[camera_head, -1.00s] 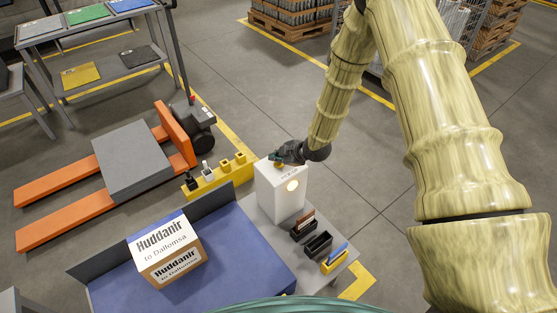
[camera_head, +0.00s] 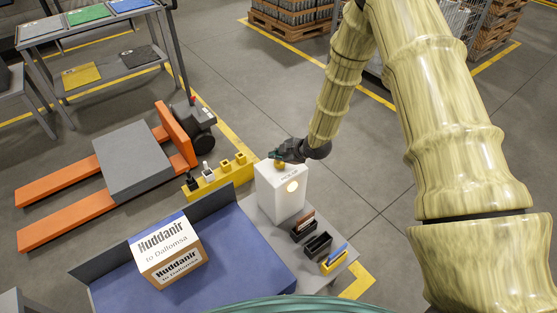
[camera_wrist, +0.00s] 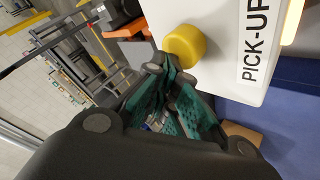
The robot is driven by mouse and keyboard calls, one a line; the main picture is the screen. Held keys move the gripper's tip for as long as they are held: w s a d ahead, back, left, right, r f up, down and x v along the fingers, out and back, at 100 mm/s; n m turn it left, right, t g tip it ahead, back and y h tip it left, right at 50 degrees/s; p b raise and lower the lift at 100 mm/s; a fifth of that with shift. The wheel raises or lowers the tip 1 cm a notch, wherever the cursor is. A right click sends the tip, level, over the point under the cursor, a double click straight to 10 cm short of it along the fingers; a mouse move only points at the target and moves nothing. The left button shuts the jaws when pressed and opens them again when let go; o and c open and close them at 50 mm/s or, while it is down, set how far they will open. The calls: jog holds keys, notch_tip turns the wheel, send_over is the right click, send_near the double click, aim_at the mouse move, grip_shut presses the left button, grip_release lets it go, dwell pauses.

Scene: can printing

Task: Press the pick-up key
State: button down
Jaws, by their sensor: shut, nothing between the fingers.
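The pick-up key is a round yellow button (camera_wrist: 185,45) on a white box (camera_head: 281,198) labelled "PICK-UP". In the wrist view, the label (camera_wrist: 257,40) is right of the button. My gripper (camera_wrist: 168,68) is shut and empty, its teal-padded fingers together. In the wrist view its tips are at the lower left edge of the button; I cannot tell whether they touch it. In the head view my gripper (camera_head: 279,160) is at the top of the box, and the button shows only partly beside it. A round light (camera_head: 292,186) glows on the box's side.
A blue surface (camera_head: 245,255) holds a carton (camera_head: 167,248) marked "Huddanir to Dallomsa". Small black and yellow holders (camera_head: 318,246) stand right of the box. A yellow rack (camera_head: 217,180) is to its left. An orange pallet jack (camera_head: 175,135) stands behind.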

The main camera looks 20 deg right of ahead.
aim_at(277, 163)
jog(key=shift+r+p, duration=1.3)
jog(key=shift+r, duration=1.2)
jog(key=shift+a+f, duration=0.1)
